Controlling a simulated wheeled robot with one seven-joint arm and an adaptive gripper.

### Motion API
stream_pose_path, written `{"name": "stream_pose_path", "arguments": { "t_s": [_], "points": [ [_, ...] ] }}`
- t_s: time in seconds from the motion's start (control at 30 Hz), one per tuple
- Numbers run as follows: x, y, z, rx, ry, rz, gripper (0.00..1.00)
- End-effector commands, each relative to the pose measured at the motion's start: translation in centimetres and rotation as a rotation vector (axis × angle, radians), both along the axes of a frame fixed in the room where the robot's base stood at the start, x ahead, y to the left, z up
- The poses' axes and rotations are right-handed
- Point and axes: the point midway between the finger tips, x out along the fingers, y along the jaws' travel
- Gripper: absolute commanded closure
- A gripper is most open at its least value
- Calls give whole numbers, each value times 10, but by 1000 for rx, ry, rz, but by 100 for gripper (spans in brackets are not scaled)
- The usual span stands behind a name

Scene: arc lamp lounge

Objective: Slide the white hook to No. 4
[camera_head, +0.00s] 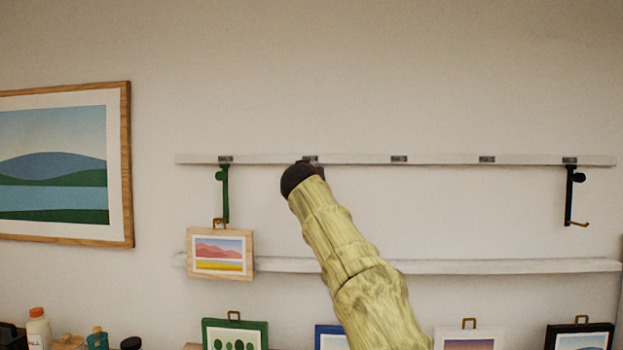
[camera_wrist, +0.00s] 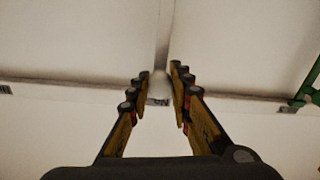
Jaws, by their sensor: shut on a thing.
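The white hook (camera_wrist: 163,38) shows in the wrist view as a pale upright strip between my fingers. In the head view it is hidden behind my arm. My gripper (camera_wrist: 158,75) is shut on the white hook at the rail, with a small number plate (camera_wrist: 158,101) just below the fingertips in the wrist view. In the head view my arm reaches the white upper rail (camera_head: 350,159) at the second plate from the left (camera_head: 310,159). The fourth plate from the left (camera_head: 487,159) has no hook under it; its lettering is too small to read.
A green hook (camera_head: 224,190) at the far left carries a wooden-framed picture (camera_head: 220,274). A black hook (camera_head: 569,195) is at the far right, empty. The rail between my arm and the black hook is clear. A lower rail (camera_head: 480,266) and several framed pictures sit below.

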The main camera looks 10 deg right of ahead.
Motion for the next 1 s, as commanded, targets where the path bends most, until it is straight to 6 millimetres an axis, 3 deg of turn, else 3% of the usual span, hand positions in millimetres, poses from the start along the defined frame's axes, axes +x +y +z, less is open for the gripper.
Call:
{"name": "stream_pose_path", "arguments": {
  "t_s": [0.1, 0.13, 0.43, 0.8, 1.0],
  "points": [
    [0, 0, 1, 0, -1, 0, 100],
    [0, 0, 1, 0, -1, 0, 78],
    [0, -1, 0, 0, -1, 0, 61],
    [-2, 0, 1, 0, -1, 0, 60],
    [-15, 3, 2, 0, -1, 0, 60]
  ]
}}
